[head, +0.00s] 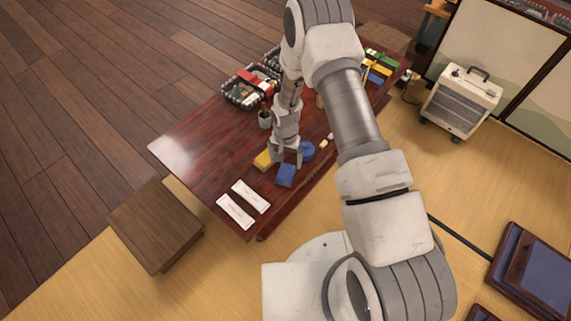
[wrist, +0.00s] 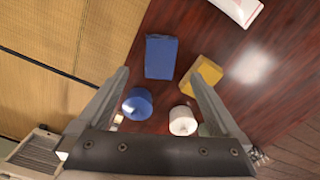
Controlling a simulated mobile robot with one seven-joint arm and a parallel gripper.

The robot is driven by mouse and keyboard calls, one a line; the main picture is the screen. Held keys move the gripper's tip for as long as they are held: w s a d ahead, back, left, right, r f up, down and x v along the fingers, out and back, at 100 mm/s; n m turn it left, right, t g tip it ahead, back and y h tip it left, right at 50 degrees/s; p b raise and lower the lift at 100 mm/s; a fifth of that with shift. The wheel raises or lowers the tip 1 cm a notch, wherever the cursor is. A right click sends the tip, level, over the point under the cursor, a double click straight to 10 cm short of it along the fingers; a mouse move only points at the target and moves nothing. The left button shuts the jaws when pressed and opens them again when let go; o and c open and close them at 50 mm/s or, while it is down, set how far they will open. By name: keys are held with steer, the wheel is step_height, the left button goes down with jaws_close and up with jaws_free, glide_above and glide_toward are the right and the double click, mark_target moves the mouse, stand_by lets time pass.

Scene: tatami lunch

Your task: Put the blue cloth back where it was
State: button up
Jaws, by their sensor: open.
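The blue cloth (head: 286,176) is a small folded block on the dark red table, near its front edge. In the wrist view the blue cloth (wrist: 161,56) lies flat just beyond my fingertips, with nothing gripping it. My gripper (head: 287,158) points down over the table beside it; its fingers (wrist: 158,78) are spread, with no object held between them. How far the tips are above the table is unclear. A yellow folded cloth (wrist: 203,74) lies right of the blue one in the wrist view, close to the right finger; in the head view it (head: 263,160) is left of my gripper.
A round blue item (wrist: 138,104) and a round white item (wrist: 183,121) stand near my fingers. Two white packets (head: 243,204) lie toward the table's near end. A dark cup (head: 265,119), bento boxes (head: 243,90) and green, yellow and blue pieces (head: 377,72) are farther back.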

steer(key=d+r+n+t, duration=0.1)
steer(key=d+r, duration=0.2)
steer(key=r, duration=1.3)
steer(key=d+r+n+t, duration=0.1)
steer(key=d+r, duration=0.1)
steer(key=r, duration=1.5)
steer(key=s+d+r+n+t, duration=0.15)
steer(key=s+d+r, duration=0.25)
steer(key=s+r, duration=0.8)
steer(key=s+d+r+t, duration=0.1)
steer(key=s+r, duration=0.4)
steer(key=s, duration=0.5)
steer(key=shift+s+r+n+t+p, duration=0.15)
steer(key=shift+s+n+t+p, duration=0.15)
steer(key=shift+n+t, duration=0.2)
